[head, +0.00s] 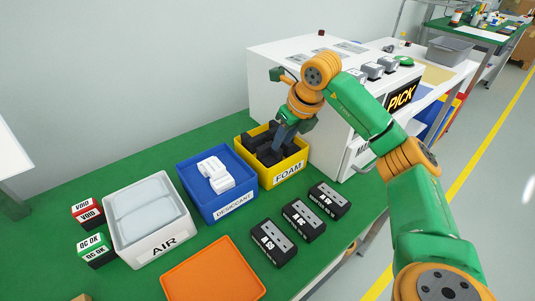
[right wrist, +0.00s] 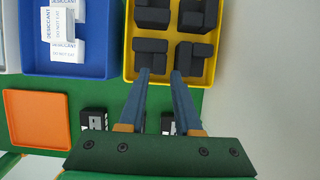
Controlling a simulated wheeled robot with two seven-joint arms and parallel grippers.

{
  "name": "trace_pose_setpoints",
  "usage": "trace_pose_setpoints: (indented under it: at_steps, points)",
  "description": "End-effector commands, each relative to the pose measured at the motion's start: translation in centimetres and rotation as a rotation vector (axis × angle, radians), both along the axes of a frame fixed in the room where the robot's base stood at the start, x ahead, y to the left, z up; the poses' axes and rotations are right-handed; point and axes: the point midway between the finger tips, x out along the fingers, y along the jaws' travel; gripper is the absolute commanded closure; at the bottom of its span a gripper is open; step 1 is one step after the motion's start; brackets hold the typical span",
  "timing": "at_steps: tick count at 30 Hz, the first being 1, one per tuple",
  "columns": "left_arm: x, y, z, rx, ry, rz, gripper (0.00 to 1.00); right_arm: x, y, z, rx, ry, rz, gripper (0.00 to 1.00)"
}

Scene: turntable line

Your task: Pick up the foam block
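Several dark foam blocks (right wrist: 194,58) lie in the yellow bin (head: 273,174), whose front is labelled FOAM. In the right wrist view the yellow bin (right wrist: 128,50) is at the top, with blocks in rows. My right gripper (right wrist: 162,74) is open, its two blue-grey fingers apart with nothing visible between them. Its tips overlap the near blocks in the wrist view; I cannot tell whether they touch. In the head view the right gripper (head: 281,140) points down over the bin and hides part of the blocks. My left gripper is not in view.
A blue DESICCANT bin (head: 184,178) with white packets adjoins the yellow bin. A white AIR bin (head: 115,238), an orange tray (head: 213,272) and black labelled boxes (head: 304,219) stand on the green table. A white machine (head: 330,105) with a PICK sign rises behind the yellow bin.

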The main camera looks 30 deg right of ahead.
Motion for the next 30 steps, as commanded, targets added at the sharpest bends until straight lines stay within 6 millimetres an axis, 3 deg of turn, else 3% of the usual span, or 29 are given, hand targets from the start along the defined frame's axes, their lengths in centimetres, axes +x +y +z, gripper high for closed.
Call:
trace_pose_setpoints:
  at_steps: [3, 7, 13, 17, 30]
  points:
    - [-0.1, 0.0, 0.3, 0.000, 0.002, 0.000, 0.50, 0.9, 0.1, -2.3, 0.002, 0.005, 0.003, 0.68]
    - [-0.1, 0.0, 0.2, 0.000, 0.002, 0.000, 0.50, 1.5, 0.1, -3.6, 0.002, 0.001, 0.004, 0.68]
    - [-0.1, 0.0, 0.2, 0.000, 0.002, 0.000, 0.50, 1.6, 0.2, -3.7, 0.002, -0.002, 0.006, 0.68]
    - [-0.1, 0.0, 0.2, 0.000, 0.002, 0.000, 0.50, 1.6, 0.2, -3.7, 0.002, -0.002, 0.006, 1.00]
    - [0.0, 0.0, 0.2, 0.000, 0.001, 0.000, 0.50, 1.6, 0.2, -3.0, 0.003, -0.004, 0.007, 1.00]
